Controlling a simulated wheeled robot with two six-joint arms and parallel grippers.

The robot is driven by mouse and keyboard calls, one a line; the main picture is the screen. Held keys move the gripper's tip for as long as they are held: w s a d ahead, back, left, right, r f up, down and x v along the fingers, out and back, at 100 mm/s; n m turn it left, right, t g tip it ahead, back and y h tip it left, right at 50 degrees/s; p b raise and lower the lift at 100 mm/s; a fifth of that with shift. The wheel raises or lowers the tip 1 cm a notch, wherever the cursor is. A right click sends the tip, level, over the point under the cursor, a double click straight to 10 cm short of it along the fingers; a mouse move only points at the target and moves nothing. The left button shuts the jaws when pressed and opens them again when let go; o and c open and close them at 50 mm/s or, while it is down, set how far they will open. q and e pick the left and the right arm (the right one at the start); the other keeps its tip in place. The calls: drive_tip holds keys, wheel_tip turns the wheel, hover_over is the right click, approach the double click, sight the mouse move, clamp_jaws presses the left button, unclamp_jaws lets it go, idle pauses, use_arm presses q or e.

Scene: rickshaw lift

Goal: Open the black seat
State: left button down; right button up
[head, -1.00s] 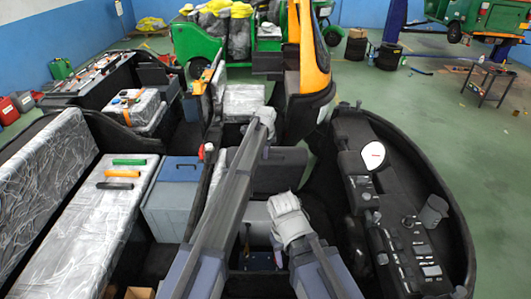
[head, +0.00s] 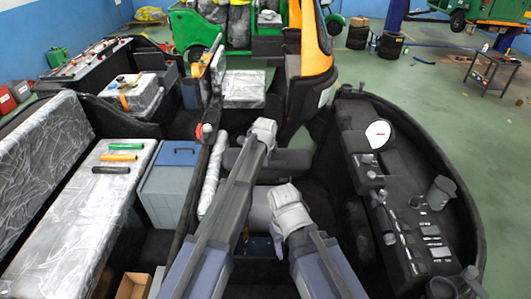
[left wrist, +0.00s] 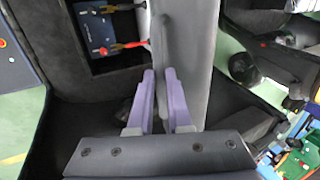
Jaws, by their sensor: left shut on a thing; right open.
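The black seat (head: 293,162) lies in the middle of the head view, partly hidden by my arms. My left gripper (head: 263,133) is just beyond it in the head view; its fingertips are hard to make out there. In the left wrist view my left gripper (left wrist: 161,85) is shut on a thin dark edge beside a grey panel (left wrist: 188,45), which I take to be part of the seat. A dark recess with a blue tool panel (left wrist: 98,35) shows beside that panel. My right gripper (head: 288,203) is open and empty, nearer than the seat.
A plastic-wrapped bench (head: 75,215) with loose coloured rolls and a grey bin with a blue lid (head: 180,160) stand to the left. The dark dashboard (head: 400,195) curves along the right. An orange vehicle frame (head: 317,45) rises behind.

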use_arm(q)
drive_tip(key=shift+s+f, duration=0.2)
drive_tip(key=shift+s, duration=0.05)
drive_tip(key=c, duration=0.8)
unclamp_jaws()
drive_tip(key=shift+c, duration=0.2)
drive_tip(key=p+v, duration=0.7)
drive_tip(key=v, duration=0.1)
drive_tip(key=shift+f, duration=0.1)
